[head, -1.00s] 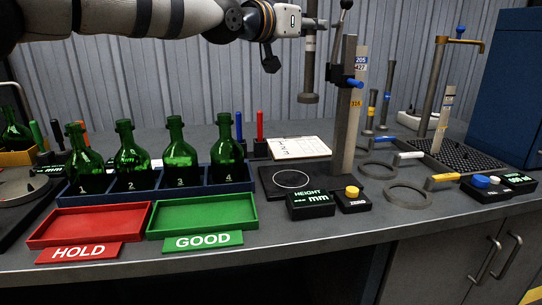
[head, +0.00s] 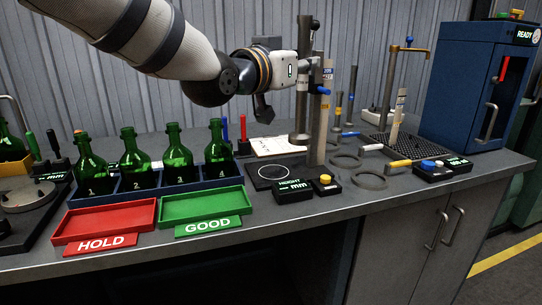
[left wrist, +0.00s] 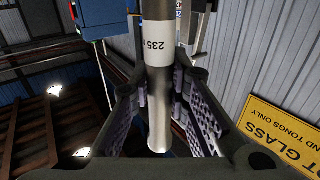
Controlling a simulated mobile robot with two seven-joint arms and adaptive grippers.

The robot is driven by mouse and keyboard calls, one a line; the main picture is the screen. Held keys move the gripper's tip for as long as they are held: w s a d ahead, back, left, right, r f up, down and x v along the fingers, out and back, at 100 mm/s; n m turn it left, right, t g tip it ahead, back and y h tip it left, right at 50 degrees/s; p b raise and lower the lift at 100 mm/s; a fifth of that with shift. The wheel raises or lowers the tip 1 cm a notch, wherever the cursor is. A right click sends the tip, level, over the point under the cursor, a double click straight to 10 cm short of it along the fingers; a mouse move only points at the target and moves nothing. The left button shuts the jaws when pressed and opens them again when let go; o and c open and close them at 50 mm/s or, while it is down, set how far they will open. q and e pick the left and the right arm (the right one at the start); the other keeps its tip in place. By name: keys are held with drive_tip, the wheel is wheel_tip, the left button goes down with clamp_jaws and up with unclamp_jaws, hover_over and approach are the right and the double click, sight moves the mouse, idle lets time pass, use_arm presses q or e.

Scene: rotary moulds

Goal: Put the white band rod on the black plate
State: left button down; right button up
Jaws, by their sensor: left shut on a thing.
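My left gripper (head: 305,66) is shut on the white band rod (head: 303,110). The rod is grey metal, hangs upright and has a wider foot. In the left wrist view the rod (left wrist: 158,105) runs between the finger pads, and its white band reads 235. The black plate (head: 258,183) lies flat on the bench with a white circle on it. In the head view the rod's foot appears above and slightly right of the circle, apart from the plate. My right gripper is out of view.
A gauge post (head: 317,135) stands close right of the rod. The height display (head: 294,190) and a yellow-button box (head: 325,184) sit in front. Green bottles (head: 174,150) stand in a blue rack at left, behind red (head: 104,220) and green (head: 202,206) trays. Ring holders (head: 369,181) lie right.

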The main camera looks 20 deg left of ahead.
use_arm(q)
drive_tip(key=w+a+f+b, duration=0.2)
drive_tip(key=w+a+f, duration=0.6)
drive_tip(key=f, duration=0.5)
drive_tip(key=shift+w+a, duration=0.2)
drive_tip(key=shift+w, duration=1.05)
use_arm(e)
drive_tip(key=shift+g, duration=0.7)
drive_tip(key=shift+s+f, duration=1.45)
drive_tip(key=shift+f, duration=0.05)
use_arm(q)
drive_tip(key=shift+f, duration=0.3)
drive_tip(key=c, duration=1.6)
unclamp_jaws()
drive_tip(key=shift+o, duration=0.3)
